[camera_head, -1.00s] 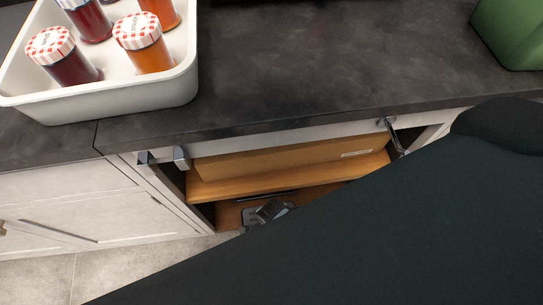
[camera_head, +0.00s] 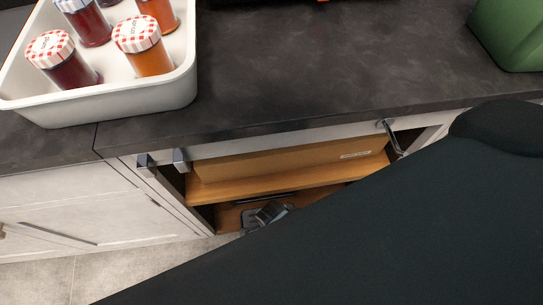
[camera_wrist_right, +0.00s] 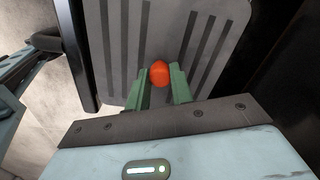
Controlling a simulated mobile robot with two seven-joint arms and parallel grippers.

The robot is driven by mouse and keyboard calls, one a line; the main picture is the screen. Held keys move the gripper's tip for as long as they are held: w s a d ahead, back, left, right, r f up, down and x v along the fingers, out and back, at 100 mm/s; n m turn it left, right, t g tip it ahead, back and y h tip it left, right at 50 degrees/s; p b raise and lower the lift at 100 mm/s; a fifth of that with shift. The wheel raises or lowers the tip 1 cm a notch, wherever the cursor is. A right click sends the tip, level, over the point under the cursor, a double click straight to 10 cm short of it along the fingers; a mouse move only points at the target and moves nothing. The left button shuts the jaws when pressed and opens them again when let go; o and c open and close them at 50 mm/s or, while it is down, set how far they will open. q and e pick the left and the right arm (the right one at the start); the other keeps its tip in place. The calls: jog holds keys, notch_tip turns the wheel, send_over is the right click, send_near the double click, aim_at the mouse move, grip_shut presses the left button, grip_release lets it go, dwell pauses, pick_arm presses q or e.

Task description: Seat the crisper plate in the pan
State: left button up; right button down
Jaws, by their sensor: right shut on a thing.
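In the right wrist view a grey plate with dark slots (camera_wrist_right: 205,55), apparently the crisper plate, fills the upper middle. A small red-orange knob (camera_wrist_right: 159,73) stands out against its lower part. My right gripper (camera_wrist_right: 161,84) has its two green fingers shut on this knob. A dark strip (camera_wrist_right: 84,55) runs along the plate's left edge; I cannot tell whether it belongs to the pan. The pan is not clearly seen in either view. In the head view my large dark arm hides the lower right, including the right gripper. My left gripper is not in view.
A white tray (camera_head: 120,103) with several jars stands on the dark counter (camera_head: 300,70) at left. A green container (camera_head: 510,40) is at the right. Below the counter is an open wooden compartment (camera_head: 290,180). A black thing shows at the top edge. The counter's middle is clear.

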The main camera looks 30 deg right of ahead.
pick_arm(q)
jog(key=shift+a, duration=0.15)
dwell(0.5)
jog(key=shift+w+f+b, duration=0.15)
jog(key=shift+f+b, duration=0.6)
jog(key=shift+b, duration=0.2)
pick_arm(e)
jog(key=shift+f, duration=1)
pick_arm(q)
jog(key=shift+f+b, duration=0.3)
jog(key=shift+b, duration=0.05)
pick_arm(e)
jog(key=shift+f, duration=0.35)
pick_arm(q)
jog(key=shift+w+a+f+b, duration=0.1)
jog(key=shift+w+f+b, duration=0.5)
jog(key=shift+b, duration=0.4)
pick_arm(e)
jog(key=shift+f, duration=1.05)
pick_arm(q)
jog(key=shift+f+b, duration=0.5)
jog(key=shift+b, duration=0.35)
pick_arm(e)
jog(key=shift+f, duration=0.9)
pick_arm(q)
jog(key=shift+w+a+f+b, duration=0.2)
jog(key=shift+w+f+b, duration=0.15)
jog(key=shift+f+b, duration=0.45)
pick_arm(e)
jog(key=shift+f, duration=0.95)
